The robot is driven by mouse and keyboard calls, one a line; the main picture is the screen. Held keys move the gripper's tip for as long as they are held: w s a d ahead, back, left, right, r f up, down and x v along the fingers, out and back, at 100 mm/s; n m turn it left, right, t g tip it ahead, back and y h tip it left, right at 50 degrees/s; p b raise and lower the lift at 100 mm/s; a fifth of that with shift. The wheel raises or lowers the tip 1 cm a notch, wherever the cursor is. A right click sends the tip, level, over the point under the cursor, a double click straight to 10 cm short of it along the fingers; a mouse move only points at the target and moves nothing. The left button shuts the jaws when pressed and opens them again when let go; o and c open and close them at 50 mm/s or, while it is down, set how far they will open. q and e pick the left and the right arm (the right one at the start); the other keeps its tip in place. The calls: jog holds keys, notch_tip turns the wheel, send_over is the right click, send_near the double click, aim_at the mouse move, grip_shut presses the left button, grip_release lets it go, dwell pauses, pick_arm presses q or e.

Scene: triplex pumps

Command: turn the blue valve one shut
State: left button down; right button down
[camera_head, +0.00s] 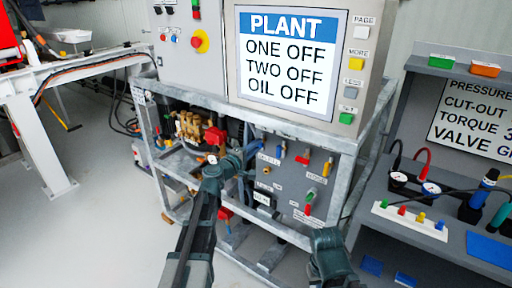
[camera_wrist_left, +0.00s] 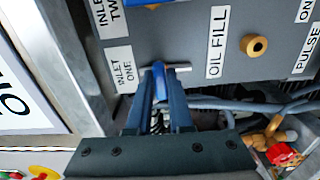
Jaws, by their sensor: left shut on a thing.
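The blue valve one handle (camera_wrist_left: 159,74) shows in the left wrist view beside the label INLET ONE (camera_wrist_left: 122,70) on the grey pump panel. A short pale metal stub sticks out to its right. My left gripper (camera_wrist_left: 160,90) is shut on this handle, with the blue between its two fingertips. In the head view my left gripper (camera_head: 243,158) reaches the left part of the panel and hides the handle there. Part of my right arm shows low in the head view, but its fingers do not show.
Another blue handle (camera_head: 283,150) and red handles (camera_head: 302,158) sit close to the right on the panel. The metal frame (camera_head: 290,232) surrounds the pump. The PLANT screen (camera_head: 290,62) stands above. A bench with gauges (camera_head: 430,188) is at right.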

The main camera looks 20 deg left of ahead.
pick_arm(q)
jog(key=shift+s, duration=0.1)
jog(key=c, duration=0.8)
grip_release()
jog(key=v, duration=1.3)
jog(key=shift+s+a, duration=0.1)
jog(key=shift+s, duration=0.25)
